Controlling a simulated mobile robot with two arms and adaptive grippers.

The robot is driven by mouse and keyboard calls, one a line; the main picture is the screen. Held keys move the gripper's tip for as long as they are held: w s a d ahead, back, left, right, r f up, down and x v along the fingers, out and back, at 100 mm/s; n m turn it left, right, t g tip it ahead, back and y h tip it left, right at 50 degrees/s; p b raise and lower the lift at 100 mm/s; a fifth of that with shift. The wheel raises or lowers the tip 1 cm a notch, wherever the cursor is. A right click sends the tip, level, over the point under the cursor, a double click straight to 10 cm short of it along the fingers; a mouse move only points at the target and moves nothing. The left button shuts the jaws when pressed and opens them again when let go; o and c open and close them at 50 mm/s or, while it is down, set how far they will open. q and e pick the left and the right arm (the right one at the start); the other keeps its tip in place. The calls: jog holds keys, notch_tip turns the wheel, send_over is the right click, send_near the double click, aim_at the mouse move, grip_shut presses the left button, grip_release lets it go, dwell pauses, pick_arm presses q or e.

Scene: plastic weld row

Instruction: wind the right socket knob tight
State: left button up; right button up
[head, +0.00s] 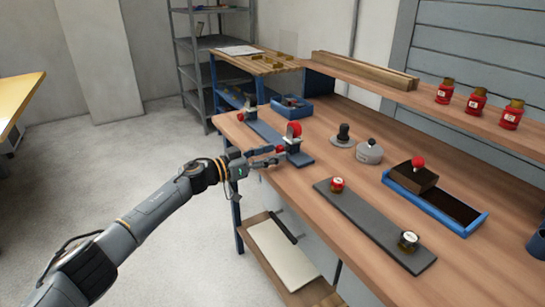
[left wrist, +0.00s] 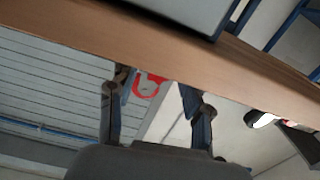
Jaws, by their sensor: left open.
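A grey-blue fixture (head: 264,131) lies near the far left end of the workbench, with an upright socket at each end. The right socket (head: 293,143) carries a round red disc (head: 294,129) on top and a small red knob (head: 280,149) on its left side. The left socket has a similar red knob (head: 240,117). My left gripper (head: 274,156) reaches in from the left, open, with its fingertips close to the right knob. In the left wrist view a red rounded part (left wrist: 148,85) shows between the open fingers (left wrist: 158,95). I cannot tell whether they touch it.
A blue tray (head: 440,213), a grey lidded pot (head: 369,152) and a dark-handled disc (head: 343,138) stand right of the fixture. The bench's left edge runs beneath my gripper.

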pick_arm(q)
jog(key=shift+w+d, duration=0.2)
jog(key=shift+d, duration=0.1)
pick_arm(e)
jog(key=shift+r, duration=0.45)
pick_arm(q)
jog(key=shift+c, duration=0.2)
grip_shut()
pick_arm(e)
jog(key=shift+r, duration=0.1)
pick_arm(q)
jog(key=m+p, duration=0.1)
jog(key=m, duration=0.2)
jog(key=shift+r+m+p, duration=0.1)
jog(key=shift+m+p, duration=0.2)
jog(key=shift+m, duration=1)
pick_arm(e)
notch_tip(320, 180, down, 6)
jog(key=shift+s, duration=0.45)
pick_arm(q)
jog(key=shift+o, duration=0.2)
grip_release()
